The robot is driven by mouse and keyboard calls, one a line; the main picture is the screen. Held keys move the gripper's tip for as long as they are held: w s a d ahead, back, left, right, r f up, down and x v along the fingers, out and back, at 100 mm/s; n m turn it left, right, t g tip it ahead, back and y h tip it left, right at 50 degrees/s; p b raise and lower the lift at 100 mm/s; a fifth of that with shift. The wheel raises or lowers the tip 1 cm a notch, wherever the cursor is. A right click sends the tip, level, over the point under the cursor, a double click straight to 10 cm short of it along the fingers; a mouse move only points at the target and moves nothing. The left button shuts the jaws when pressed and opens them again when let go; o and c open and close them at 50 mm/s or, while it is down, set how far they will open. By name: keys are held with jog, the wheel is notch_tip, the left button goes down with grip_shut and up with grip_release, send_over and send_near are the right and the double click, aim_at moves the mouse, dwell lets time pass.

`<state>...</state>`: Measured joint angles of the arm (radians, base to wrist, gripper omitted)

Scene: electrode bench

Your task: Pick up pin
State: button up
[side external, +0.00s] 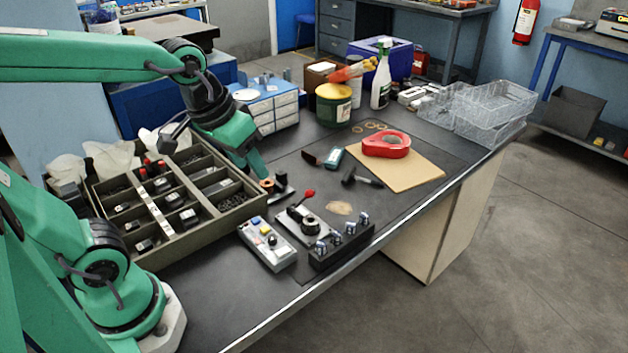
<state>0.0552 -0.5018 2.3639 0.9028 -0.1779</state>
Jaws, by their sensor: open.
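My gripper (262,178) is open and points down at the bench, just right of the compartment tray. A small copper-coloured piece (267,186) and a small dark piece (281,181) are close by its tip. I cannot tell whether either touches the fingers. Several short pins with silvery tops (350,228) stand upright in a black block (325,258) near the bench's front edge, apart from my gripper. Which piece is the task's pin is not clear at this size.
The olive compartment tray (165,258) stands left of my gripper. A grey button box (267,244) and a red-knobbed lever fixture (302,222) are in front. A black-handled tool (362,178), red tape dispenser (386,144) and green tin (333,105) lie farther back. Dark mat between is partly clear.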

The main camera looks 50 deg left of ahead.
jog(key=w+d+f+n+g, duration=0.2)
jog(key=w+d+f, duration=0.2)
jog(key=w, duration=0.4)
jog(key=n+g, duration=0.2)
jog(key=n, duration=0.1)
send_over(336, 235)
jog(key=f, duration=0.8)
jog(key=shift+s+f, duration=0.2)
jog(key=shift+d+f, duration=0.1)
jog(key=shift+f, duration=1.35)
jog(key=shift+w+f, duration=0.2)
jog(key=shift+f, duration=2.4)
grip_shut()
